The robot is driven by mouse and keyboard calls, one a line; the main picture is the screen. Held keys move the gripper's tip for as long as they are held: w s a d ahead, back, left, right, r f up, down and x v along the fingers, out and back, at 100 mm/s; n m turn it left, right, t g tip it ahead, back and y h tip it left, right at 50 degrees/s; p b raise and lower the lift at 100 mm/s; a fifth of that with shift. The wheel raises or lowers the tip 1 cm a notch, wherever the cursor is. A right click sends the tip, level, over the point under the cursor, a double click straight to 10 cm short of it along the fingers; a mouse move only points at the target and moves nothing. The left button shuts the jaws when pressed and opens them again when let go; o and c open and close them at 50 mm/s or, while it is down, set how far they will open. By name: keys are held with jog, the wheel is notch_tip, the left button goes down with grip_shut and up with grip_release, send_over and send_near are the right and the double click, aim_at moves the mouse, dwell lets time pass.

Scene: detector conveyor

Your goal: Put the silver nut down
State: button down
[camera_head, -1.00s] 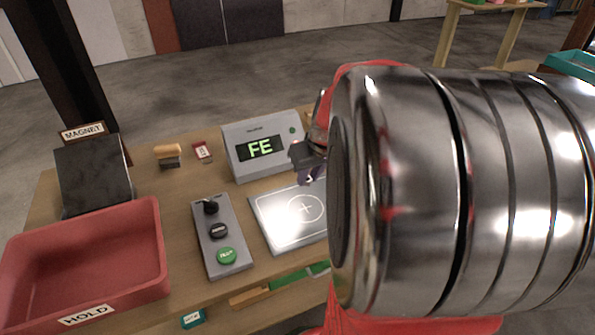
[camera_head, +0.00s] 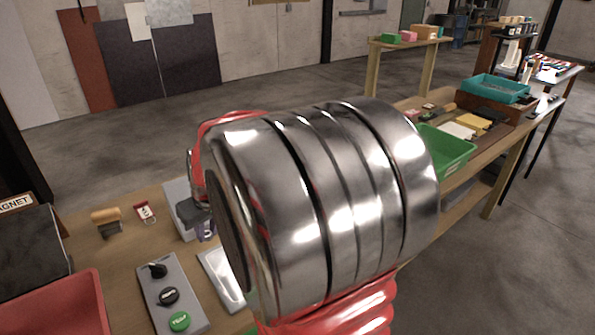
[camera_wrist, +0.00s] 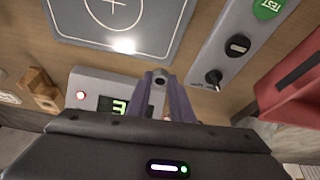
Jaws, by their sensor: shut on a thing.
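In the wrist view the two purple fingers of my gripper (camera_wrist: 167,98) are closed on a small grey piece with a dark hole, which looks like the silver nut (camera_wrist: 160,77). The nut is held above the wooden table, between the detector plate and the display box. The light detector plate (camera_wrist: 125,22), with a circle and a cross, lies flat and bare where it shows. In the head view my gripper (camera_head: 203,228) is small and partly hidden behind my arm, and I cannot make out the nut there. The plate (camera_head: 221,277) is also mostly hidden.
A display box (camera_wrist: 110,105) with a lit screen stands by the plate. A control panel (camera_head: 173,295) with a green TEST button lies left of the plate. A red bin (camera_head: 65,310) stands further left. A green bin (camera_head: 447,150) is at the right.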

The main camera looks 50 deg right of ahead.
jog(key=w+a+f+n, duration=0.1)
jog(key=w+a, duration=0.4)
jog(key=a, duration=0.4)
jog(key=w+a+f+n, duration=0.1)
jog(key=w+a, duration=0.3)
jog(key=a, duration=0.5)
jog(key=shift+w+a+y, duration=0.35)
jog(key=shift+a+y, duration=0.05)
